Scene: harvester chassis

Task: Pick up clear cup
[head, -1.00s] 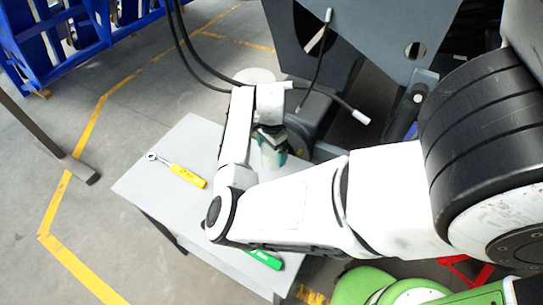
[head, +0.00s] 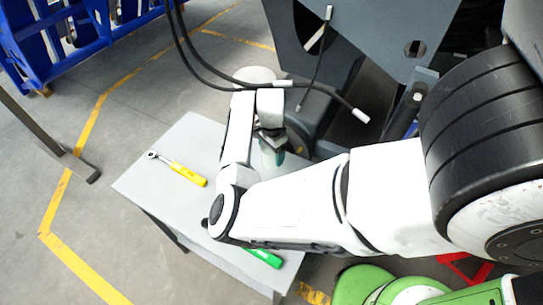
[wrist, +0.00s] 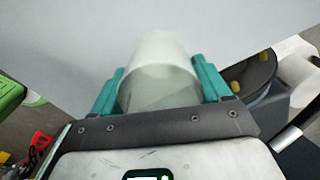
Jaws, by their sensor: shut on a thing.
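The clear cup (wrist: 160,75) is a pale, see-through cup. In the wrist view it sits between the two teal fingers of my gripper (wrist: 160,88), one on each side and close against its wall. In the head view my gripper (head: 273,150) is over the far right part of the grey table (head: 150,190), and the cup is mostly hidden by my gripper there. My gripper is shut on the cup. I cannot tell whether the cup still touches the table.
A yellow-handled ratchet (head: 185,172) lies on the table's left part. A green-handled tool (head: 264,257) lies near the front edge, partly behind my arm. The grey chassis (head: 375,40) with black cables hanging from it stands just behind the table.

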